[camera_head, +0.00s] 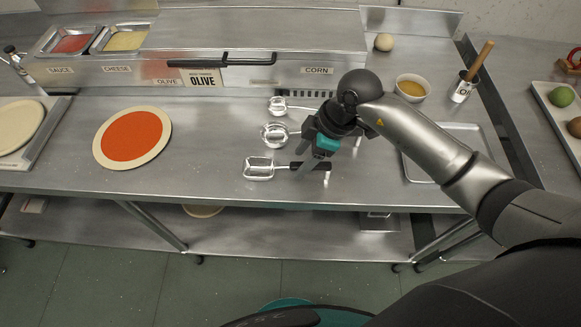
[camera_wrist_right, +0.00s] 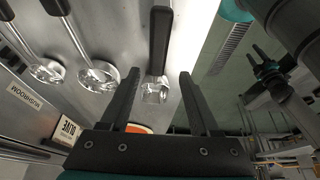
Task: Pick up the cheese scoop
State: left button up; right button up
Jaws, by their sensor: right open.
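Three metal scoops lie on the steel counter. None carries a readable label, so I cannot tell which is the cheese scoop. The nearest has a rectangular bowl (camera_head: 259,169) and a black handle (camera_wrist_right: 159,40). A round scoop (camera_head: 274,133) lies behind it, and a smaller one (camera_head: 279,105) farther back. My right gripper (camera_head: 313,176) is open over the nearest scoop's handle, partly hiding it. In the right wrist view the scoop lies between the open fingers, with no contact visible. My left gripper (camera_wrist_right: 263,54) seems to show at that view's right; its jaw state is unclear.
A pizza base with red sauce (camera_head: 131,136) lies at the left. Topping bins with a closed black-handled lid (camera_head: 235,62) line the back. An empty tray (camera_head: 455,135), a bowl (camera_head: 412,88) and a brush pot (camera_head: 463,91) stand at the right, near my right arm.

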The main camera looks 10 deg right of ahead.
aim_at(298, 164)
jog(key=x, duration=0.5)
jog(key=shift+w+d+f+b, duration=0.1)
jog(key=shift+w+d+b, duration=0.1)
jog(key=shift+b, duration=0.2)
jog(key=shift+c, duration=0.3)
grip_shut()
